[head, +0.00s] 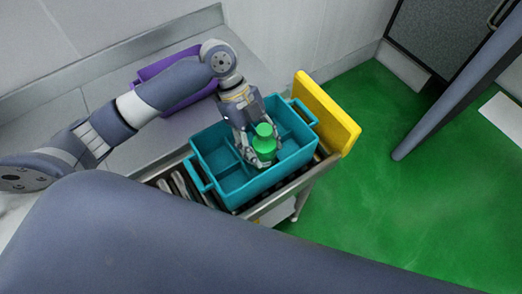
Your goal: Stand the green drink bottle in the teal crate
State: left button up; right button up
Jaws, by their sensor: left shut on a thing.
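The teal crate (218,158) stands on the roller conveyor near the middle of the head view, its inside split into compartments by dividers. The green drink bottle (265,145) is upright, with its lower part within the crate's outline, towards its near right side. My left gripper (258,158) comes down from above and is shut on the bottle. Its fingers hide part of the bottle's sides. I cannot tell whether the bottle's base touches the crate floor. My right gripper is not in view.
A yellow panel (328,112) stands upright at the crate's right end. A purple crate (172,82) sits behind on the metal surface, partly covered by my left arm. Conveyor rollers (180,186) show at the left. The green floor (400,215) on the right is mostly clear.

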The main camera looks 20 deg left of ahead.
aim_at(261, 155)
pick_arm(q)
jog(key=shift+f, duration=0.35)
jog(key=shift+a+f+p, duration=0.1)
jog(key=shift+f+p, duration=0.25)
jog(key=shift+f, duration=1.35)
jog(key=o, duration=1.3)
jog(key=shift+o, duration=0.2)
jog(key=shift+r, duration=0.25)
jog(key=shift+w+a+r, duration=0.1)
jog(key=shift+a+r, duration=0.05)
jog(key=shift+r, duration=0.1)
jog(key=b+v, duration=0.2)
jog(key=v, duration=0.9)
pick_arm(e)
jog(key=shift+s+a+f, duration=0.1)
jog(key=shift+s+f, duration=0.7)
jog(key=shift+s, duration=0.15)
pick_arm(q)
jog(key=shift+r, duration=0.2)
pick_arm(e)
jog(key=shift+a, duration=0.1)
